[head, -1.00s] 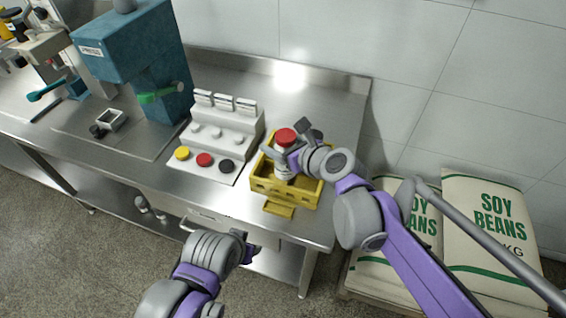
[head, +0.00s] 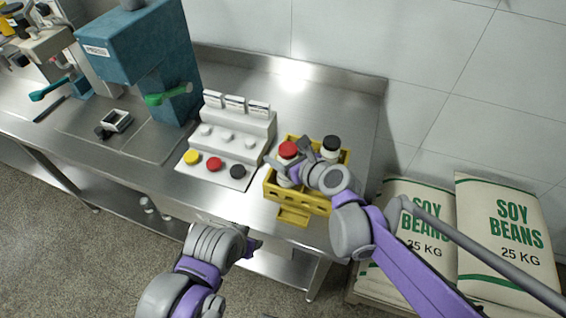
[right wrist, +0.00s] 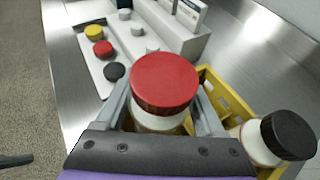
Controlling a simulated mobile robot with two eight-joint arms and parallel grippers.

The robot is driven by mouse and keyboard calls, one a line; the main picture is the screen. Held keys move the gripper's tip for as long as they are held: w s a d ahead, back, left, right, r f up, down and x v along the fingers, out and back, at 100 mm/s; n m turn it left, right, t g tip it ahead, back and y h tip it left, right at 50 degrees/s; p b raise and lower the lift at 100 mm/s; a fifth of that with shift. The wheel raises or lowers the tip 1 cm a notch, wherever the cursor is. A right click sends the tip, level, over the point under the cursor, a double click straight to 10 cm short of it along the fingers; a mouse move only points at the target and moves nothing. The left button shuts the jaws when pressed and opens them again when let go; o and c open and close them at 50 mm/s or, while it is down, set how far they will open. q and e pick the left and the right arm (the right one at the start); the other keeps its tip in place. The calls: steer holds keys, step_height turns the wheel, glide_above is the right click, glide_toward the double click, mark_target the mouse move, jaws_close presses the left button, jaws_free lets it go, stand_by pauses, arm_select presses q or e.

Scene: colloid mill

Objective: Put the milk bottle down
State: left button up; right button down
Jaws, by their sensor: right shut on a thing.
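A white bottle with a red cap (head: 288,149), the milk bottle in my grip, stands upright at the left part of the yellow crate (head: 300,203). My right gripper (head: 289,162) is shut on it just below the cap. In the right wrist view the red cap (right wrist: 164,82) is between the fingers (right wrist: 163,115). The bottle's base is hidden, so I cannot tell whether it touches the crate floor. My left gripper (head: 254,243) is low in front of the table, and its fingers are not clear.
A white bottle with a black cap (head: 331,145) stands in the crate's right part. A white panel with yellow, red and black buttons (head: 214,164) is left of the crate. A teal machine (head: 140,50) stands further left. Soybean sacks (head: 505,230) lie at the right.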

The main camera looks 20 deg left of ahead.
steer(key=shift+f, duration=1.55)
steer(key=shift+f, duration=0.15)
jaws_free()
steer(key=shift+r, duration=0.2)
steer(key=v, duration=1.2)
